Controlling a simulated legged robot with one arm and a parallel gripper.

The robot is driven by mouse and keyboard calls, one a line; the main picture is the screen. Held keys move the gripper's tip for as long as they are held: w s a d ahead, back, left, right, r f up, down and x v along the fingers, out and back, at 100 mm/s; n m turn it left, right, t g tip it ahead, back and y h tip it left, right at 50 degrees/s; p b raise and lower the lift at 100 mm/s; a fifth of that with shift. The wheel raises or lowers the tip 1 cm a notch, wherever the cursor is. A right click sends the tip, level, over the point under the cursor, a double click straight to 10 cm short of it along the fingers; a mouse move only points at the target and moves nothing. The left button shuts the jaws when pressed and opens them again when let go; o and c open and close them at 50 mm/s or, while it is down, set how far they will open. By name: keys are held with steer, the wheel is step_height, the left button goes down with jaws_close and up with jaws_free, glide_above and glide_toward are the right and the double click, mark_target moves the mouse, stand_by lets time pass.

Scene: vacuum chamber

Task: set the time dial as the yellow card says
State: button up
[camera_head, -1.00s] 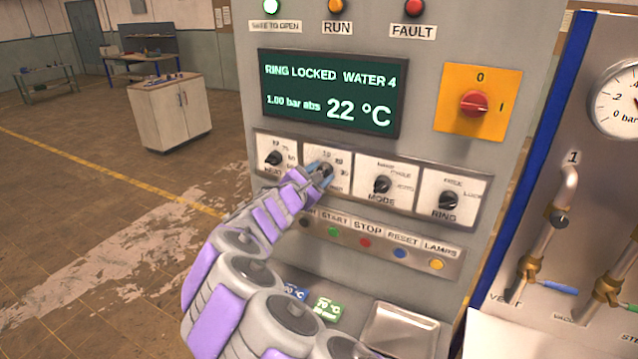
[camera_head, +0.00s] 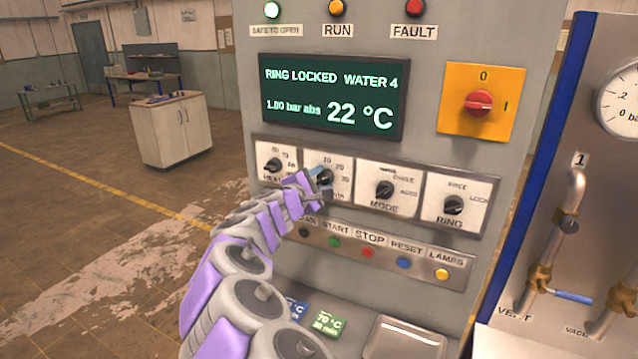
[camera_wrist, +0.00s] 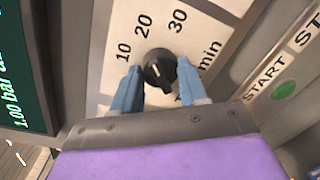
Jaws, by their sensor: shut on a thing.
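The time dial is a small black knob (camera_wrist: 160,72) on a white plate marked 10, 20, 30 and min. It also shows on the panel, second from the left, in the head view (camera_head: 325,177). My gripper (camera_wrist: 158,76) has its blue fingers on either side of the knob and is shut on it. A short white mark shows on the knob, roughly toward the 10 and 20 side; its exact reading is hard to tell. A green card (camera_head: 327,323) reads 70 °C, 30 min. A blue card (camera_head: 297,309) is partly hidden by my arm. I see no yellow card.
The heat dial (camera_head: 273,165) is left of the time dial; the mode dial (camera_head: 384,190) and ring dial (camera_head: 454,205) are right. A button row (camera_head: 367,252) runs below. The display (camera_head: 333,100) reads RING LOCKED, WATER 4, 22 °C. A metal tray (camera_head: 405,338) is low on the right.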

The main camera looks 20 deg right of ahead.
steer(key=shift+s+d+f, duration=0.1)
steer(key=shift+f, duration=0.05)
steer(key=o, duration=0.7)
steer(key=shift+o, duration=1.3)
steer(key=shift+s, duration=0.15)
steer(key=shift+o, duration=0.5)
steer(key=shift+a, duration=0.25)
steer(key=p+v, duration=0.2)
steer(key=v, duration=1.5)
steer(key=shift+a, duration=0.15)
